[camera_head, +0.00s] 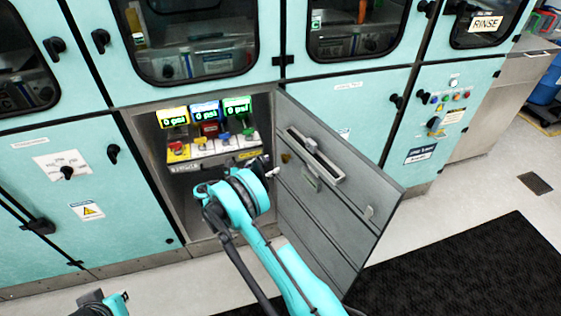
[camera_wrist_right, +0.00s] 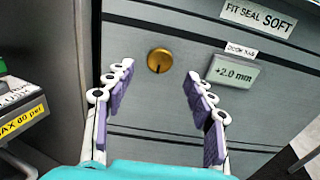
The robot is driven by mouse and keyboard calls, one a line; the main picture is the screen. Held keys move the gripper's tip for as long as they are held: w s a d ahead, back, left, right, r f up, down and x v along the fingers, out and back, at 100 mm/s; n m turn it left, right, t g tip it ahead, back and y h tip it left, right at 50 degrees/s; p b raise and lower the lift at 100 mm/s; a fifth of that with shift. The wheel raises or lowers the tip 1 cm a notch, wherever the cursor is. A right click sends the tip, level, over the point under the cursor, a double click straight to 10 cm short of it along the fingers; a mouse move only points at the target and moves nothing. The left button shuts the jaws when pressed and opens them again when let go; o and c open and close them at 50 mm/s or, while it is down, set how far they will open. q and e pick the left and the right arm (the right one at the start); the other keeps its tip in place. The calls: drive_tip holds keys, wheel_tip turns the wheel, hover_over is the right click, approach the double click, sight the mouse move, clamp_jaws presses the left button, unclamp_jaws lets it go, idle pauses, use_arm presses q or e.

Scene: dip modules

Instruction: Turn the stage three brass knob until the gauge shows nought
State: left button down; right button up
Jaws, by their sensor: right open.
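The small round brass knob (camera_wrist_right: 159,61) sits on the grey inner face of the open cabinet door, with a dark mark at its lower part. It is also a small spot in the head view (camera_head: 285,158). Right of it, the gauge (camera_wrist_right: 235,72) reads +2.0 mm under a small label I cannot read clearly. My right gripper (camera_wrist_right: 158,76) is open and empty, its fingertips either side of and just below the knob in the wrist picture, apart from it. In the head view it (camera_head: 271,174) points at the door. My left gripper (camera_head: 105,302) shows only partly at the bottom edge.
The open door (camera_head: 345,215) stands out from the cabinet. A label (camera_wrist_right: 258,15) reading FIT SEAL SOFT is above the gauge. Inside the cabinet, several coloured valves (camera_head: 225,138) sit below three displays (camera_head: 205,112) reading 0 psi. A black mat (camera_head: 470,265) lies on the floor at right.

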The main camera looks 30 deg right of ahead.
sight(283, 159)
drive_tip(key=d+b, duration=0.1)
drive_tip(key=d, duration=0.4)
drive_tip(key=shift+w+d, duration=0.15)
drive_tip(key=shift+d, duration=0.25)
drive_tip(key=c, duration=1.1)
